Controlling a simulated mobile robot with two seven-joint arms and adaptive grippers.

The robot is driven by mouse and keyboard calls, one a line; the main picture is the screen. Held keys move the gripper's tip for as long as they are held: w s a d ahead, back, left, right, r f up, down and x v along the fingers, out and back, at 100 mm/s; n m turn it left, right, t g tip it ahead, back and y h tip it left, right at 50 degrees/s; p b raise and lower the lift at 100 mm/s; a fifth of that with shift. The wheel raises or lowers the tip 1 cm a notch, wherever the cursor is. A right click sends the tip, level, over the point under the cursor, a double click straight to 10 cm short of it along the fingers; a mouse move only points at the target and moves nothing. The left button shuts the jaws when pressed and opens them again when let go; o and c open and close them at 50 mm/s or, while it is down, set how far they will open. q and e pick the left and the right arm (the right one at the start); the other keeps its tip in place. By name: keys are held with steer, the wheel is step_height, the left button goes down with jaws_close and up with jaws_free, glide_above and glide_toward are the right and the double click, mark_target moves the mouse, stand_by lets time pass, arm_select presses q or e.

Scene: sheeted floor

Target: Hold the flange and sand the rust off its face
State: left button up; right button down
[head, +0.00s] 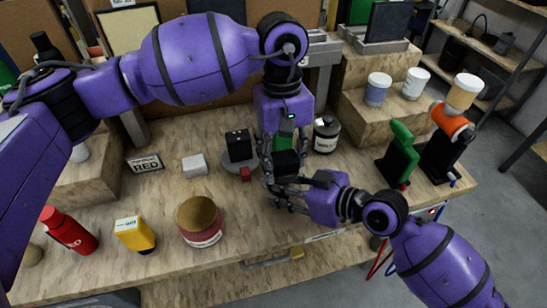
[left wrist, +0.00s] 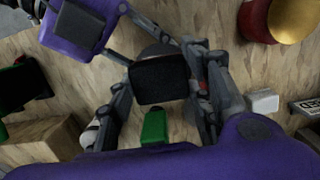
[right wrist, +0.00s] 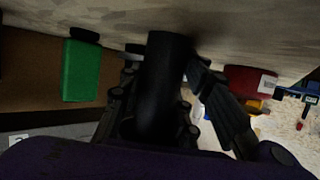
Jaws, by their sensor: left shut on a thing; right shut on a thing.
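My left gripper (head: 285,168) points down over the middle of the bench, its fingers closed around a dark block (head: 286,163). That block also shows between the fingers in the left wrist view (left wrist: 160,78). My right gripper (head: 288,191) comes in from the right just below it, close to the left fingers. In the right wrist view its fingers are shut on a black cylinder-like piece (right wrist: 158,85). A round grey part (left wrist: 158,49) shows partly behind the dark block. I cannot tell which piece is the flange. No rusty face is visible.
A brown-topped can (head: 197,220), yellow box (head: 134,234) and red bottle (head: 68,230) stand front left.

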arm_select(q)
steer(key=shift+w+d+r, duration=0.1)
steer(key=shift+w+d, duration=0.05)
steer(key=shift+d, duration=0.6)
steer(key=shift+w+d, duration=0.15)
steer(key=shift+d, duration=0.6)
steer(key=shift+a+r, duration=0.1)
steer(key=shift+r, duration=3.85)
steer(key=shift+f, duration=0.15)
